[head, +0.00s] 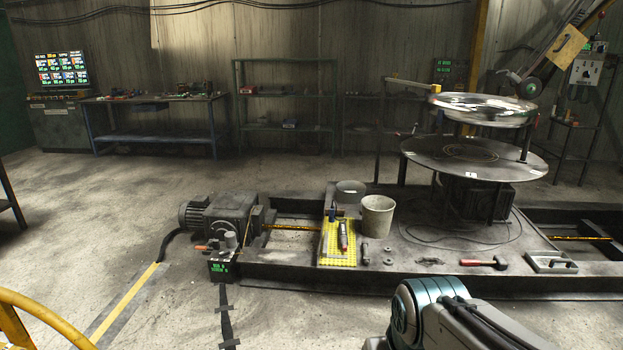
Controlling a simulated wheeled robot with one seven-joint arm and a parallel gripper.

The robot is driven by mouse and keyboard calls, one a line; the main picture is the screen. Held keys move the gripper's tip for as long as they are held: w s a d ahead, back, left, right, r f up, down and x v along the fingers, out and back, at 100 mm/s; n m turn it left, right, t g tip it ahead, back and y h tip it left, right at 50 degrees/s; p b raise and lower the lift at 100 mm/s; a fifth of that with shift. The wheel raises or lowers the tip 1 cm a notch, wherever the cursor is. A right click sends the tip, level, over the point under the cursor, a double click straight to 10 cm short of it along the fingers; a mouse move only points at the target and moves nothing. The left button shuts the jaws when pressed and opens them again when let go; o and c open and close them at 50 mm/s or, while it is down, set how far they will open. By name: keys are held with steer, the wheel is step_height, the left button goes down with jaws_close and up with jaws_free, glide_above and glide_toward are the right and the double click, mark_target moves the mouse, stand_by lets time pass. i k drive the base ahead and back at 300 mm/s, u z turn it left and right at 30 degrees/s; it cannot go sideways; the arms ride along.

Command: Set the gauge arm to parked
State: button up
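A thin yellow bar (408,84), which looks like the gauge arm, juts from the top of a dark post (379,135) at the back right. Its right end reaches the left rim of the shiny dish (483,108); I cannot tell whether it touches. The dish sits above a wide round turntable (474,158). No label for a parked position is readable. Part of my own arm shows at the bottom right, well in front of the dish. My gripper is out of view.
A low steel frame (330,281) lies between me and the turntable. A motor (222,213) stands left. A polishing wheel (529,88) hangs near the dish's right rim. Left floor is mostly clear.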

mark_target(435, 88)
steer(key=z, duration=0.05)
steer(key=i, duration=1.55)
steer(key=z, duration=0.3)
steer(key=i, duration=1.5)
steer(key=z, duration=0.4)
steer(key=i, duration=0.6)
steer(key=z, duration=6)
